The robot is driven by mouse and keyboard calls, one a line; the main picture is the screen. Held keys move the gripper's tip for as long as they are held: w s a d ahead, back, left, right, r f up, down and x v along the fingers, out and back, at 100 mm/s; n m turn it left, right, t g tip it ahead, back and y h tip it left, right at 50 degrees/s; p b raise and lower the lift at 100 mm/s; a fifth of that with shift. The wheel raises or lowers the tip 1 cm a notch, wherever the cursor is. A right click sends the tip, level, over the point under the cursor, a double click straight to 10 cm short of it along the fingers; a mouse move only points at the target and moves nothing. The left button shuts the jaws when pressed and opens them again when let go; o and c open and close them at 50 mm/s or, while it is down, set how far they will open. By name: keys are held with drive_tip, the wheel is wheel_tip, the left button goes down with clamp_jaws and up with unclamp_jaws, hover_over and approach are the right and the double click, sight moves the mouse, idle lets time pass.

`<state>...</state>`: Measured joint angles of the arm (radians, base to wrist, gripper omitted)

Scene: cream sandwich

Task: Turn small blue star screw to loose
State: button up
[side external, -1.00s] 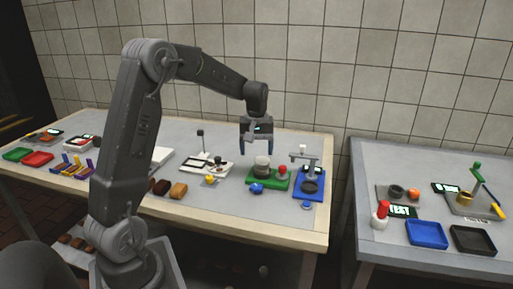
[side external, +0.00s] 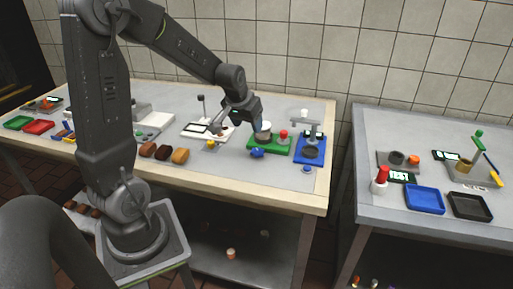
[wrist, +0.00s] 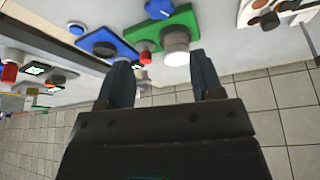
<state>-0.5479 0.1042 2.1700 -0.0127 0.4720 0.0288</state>
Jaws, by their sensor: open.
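A small blue knob with a lobed, star-like outline (side external: 257,153) sits at the front edge of the green base in the side view. It also shows at the top of the wrist view (wrist: 158,8). A second, rounder blue knob (side external: 307,168) is in front of the blue stand, also in the wrist view (wrist: 57,79). My gripper (side external: 257,122) is low, behind and above the green base, close to the grey cylinder. In the wrist view its two fingers (wrist: 158,66) are apart with nothing held. In the side view the fingertips are hard to make out.
The green base (side external: 283,147) carries a grey cylinder (side external: 263,137) and a red knob (side external: 283,134). The blue stand (side external: 310,158) with a raised arm stands to its right. A white board (side external: 205,131) lies to the left. Table front is clear below the knobs.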

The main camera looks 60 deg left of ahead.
sight(258, 151)
drive_tip(key=x, duration=1.3)
drive_tip(key=shift+f, duration=0.3)
drive_tip(key=c, duration=0.6)
drive_tip(key=shift+c, duration=0.2)
